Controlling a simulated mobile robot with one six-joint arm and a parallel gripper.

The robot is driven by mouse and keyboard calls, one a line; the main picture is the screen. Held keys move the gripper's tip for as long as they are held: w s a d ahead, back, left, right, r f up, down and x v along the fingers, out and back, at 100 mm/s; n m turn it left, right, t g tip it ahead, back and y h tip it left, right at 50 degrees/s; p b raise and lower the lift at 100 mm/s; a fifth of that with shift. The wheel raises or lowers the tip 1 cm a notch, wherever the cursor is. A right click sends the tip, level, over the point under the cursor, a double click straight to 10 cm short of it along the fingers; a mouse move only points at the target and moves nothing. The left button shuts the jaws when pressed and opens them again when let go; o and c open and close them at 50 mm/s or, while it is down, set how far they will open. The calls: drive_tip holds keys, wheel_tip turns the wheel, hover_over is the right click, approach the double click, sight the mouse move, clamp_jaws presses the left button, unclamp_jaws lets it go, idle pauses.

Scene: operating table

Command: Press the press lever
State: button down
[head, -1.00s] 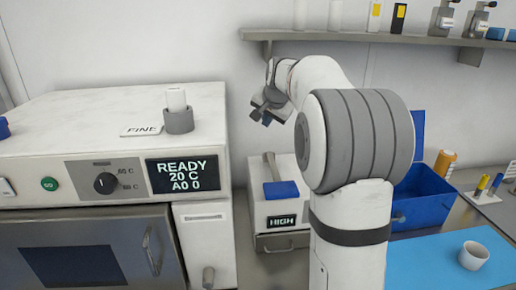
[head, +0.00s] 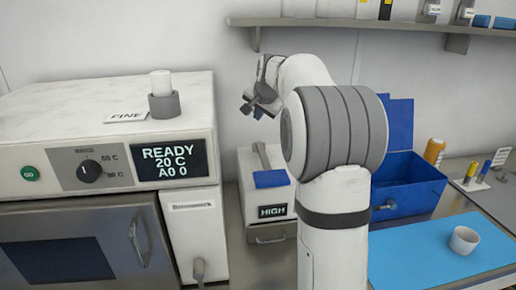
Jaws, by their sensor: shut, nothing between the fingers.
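The press is a small white box (head: 253,207) with a "HIGH" display on its front, standing against the wall beside the large white machine. Its lever looks like a grey bar (head: 262,156) ending in a blue pad (head: 271,179) at the front; the bar rises toward the back. My gripper (head: 252,110) is above and slightly left of the lever's back end in the picture, clear of it, with its dark fingers pointing down and left. It is shut and empty. My arm stands to the right of the press and hides part of its right side.
The large white machine (head: 50,145) reads "READY 20 C A0 0" and carries a grey holder (head: 164,105) with a white cylinder. On the right are an open blue box (head: 425,195), a blue mat (head: 400,260) with a white cup (head: 464,240), and an orange bottle (head: 434,151). A shelf (head: 380,27) runs above.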

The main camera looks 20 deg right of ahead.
sight(259, 143)
drive_tip(key=f+b, duration=0.2)
drive_tip(key=f, duration=0.1)
drive_tip(key=f+b, duration=0.1)
drive_tip(key=f, duration=0.1)
drive_tip(key=shift+s+f+b, duration=0.25)
drive_tip(key=shift+s+b, duration=0.05)
drive_tip(key=shift+b, duration=0.1)
drive_tip(key=shift+f, duration=0.15)
idle(1.4)
drive_tip(key=shift+s+f+b, duration=0.1)
drive_tip(key=shift+f+b, duration=0.2)
drive_tip(key=shift+s+a+f+b, duration=0.1)
drive_tip(key=shift+s+f+b, duration=0.1)
drive_tip(key=shift+f+b, duration=0.45)
drive_tip(key=shift+s+a+f+b, duration=0.15)
drive_tip(key=shift+f+b, duration=0.25)
drive_tip(key=shift+f, duration=0.45)
idle(0.7)
drive_tip(key=shift+d+r, duration=0.1)
drive_tip(key=shift+d, duration=0.05)
drive_tip(key=shift+w+r+p, duration=0.35)
drive_tip(key=shift+r+p, duration=0.35)
drive_tip(key=shift+p, duration=0.15)
drive_tip(key=shift+r, duration=0.1)
drive_tip(key=r+p, duration=0.4)
drive_tip(key=r, duration=0.1)
drive_tip(key=shift+w+d+r, duration=0.1)
drive_tip(key=shift+w+r, duration=0.15)
drive_tip(key=shift+w, duration=0.05)
